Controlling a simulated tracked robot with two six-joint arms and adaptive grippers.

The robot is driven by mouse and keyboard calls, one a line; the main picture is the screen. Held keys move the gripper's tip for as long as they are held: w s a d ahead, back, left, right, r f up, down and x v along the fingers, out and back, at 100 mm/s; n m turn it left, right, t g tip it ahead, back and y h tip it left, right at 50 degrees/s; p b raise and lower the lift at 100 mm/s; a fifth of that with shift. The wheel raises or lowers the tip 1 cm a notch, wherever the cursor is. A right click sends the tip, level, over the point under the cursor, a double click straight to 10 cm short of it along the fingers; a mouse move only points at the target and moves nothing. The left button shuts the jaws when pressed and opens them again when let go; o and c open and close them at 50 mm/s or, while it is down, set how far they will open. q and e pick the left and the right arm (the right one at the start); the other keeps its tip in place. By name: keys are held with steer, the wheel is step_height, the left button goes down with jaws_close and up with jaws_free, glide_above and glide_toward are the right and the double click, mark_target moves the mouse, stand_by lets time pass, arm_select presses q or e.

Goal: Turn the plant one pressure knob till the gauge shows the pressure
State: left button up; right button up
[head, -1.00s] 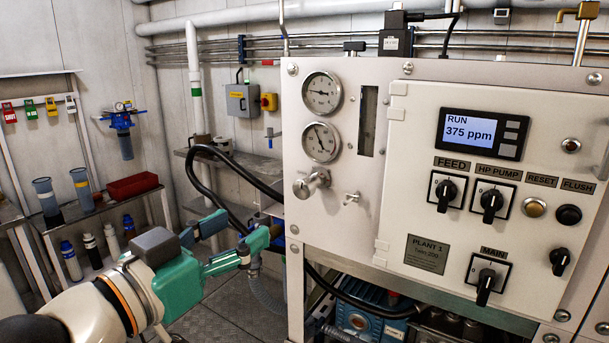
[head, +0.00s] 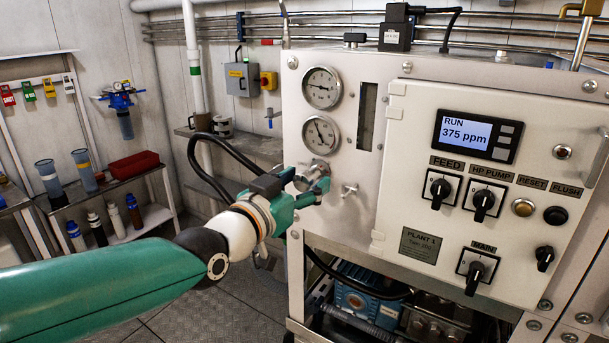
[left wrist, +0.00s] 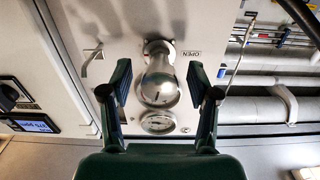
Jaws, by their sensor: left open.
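The metal pressure knob (head: 317,170) sits on the left of the plant one panel (head: 345,215), below two round gauges. In the left wrist view the knob (left wrist: 160,85) lies between the two spread fingers of my left gripper (left wrist: 160,92), with a gap on each side. In the head view my left gripper (head: 308,187) is at the knob and partly covers it. The upper gauge (head: 322,88) and the lower gauge (head: 320,135) both show, but their readings are too small to tell. My right gripper is not in view.
A small valve handle (head: 350,190) sticks out just right of the knob. A black hose (head: 228,150) loops left of the panel. The display (head: 475,135) reads RUN, 375 ppm. Switches fill the panel's right. Shelves with bottles (head: 115,222) stand at the left.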

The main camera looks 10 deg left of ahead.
arm_select(q)
steer(key=shift+w+d, duration=0.1)
steer(key=shift+w, duration=0.1)
jaws_close()
steer(key=m+b, duration=0.2)
steer(key=b, duration=0.1)
steer(key=shift+f+m, duration=0.25)
steer(key=shift+m, duration=0.05)
steer(key=m, duration=0.1)
steer(key=m+b, duration=0.1)
steer(key=shift+r+m, duration=0.2)
steer(key=shift+m, duration=0.1)
